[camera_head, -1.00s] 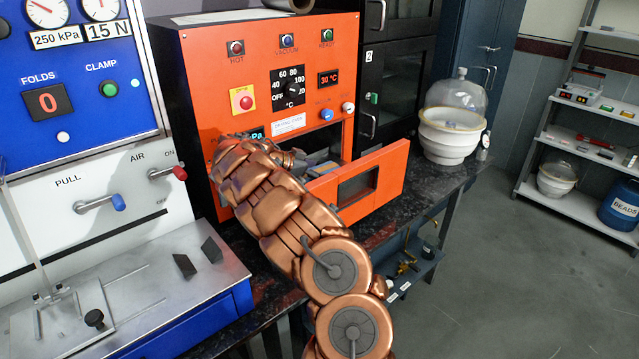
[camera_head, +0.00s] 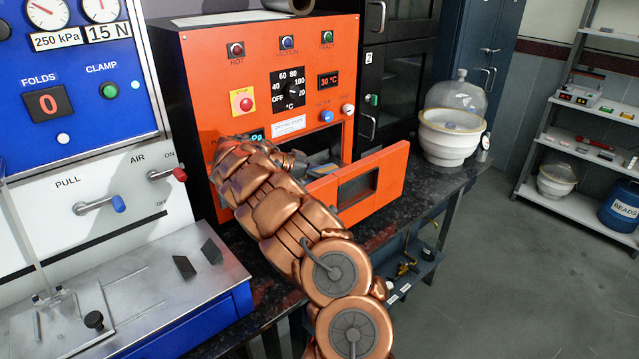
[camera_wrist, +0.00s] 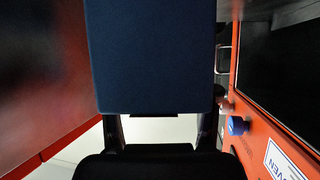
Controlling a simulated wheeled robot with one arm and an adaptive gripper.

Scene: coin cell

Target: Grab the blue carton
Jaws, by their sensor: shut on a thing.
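The blue carton (camera_wrist: 150,60) fills the upper middle of the wrist view as a dark blue flat face, close to the camera. My gripper (camera_wrist: 160,127) is shut on it, with a dark finger at each side of its near edge. In the head view my copper arm reaches into the open front of the orange oven, and the gripper end is mostly hidden by the arm and the oven. A small bluish patch shows at the opening there, but I cannot tell if it is the carton.
The orange oven (camera_head: 240,75) has its door (camera_head: 385,180) swung open beside my arm. A blue and white press stands at left. A glass-domed white vessel (camera_head: 450,135) stands on the dark bench at right.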

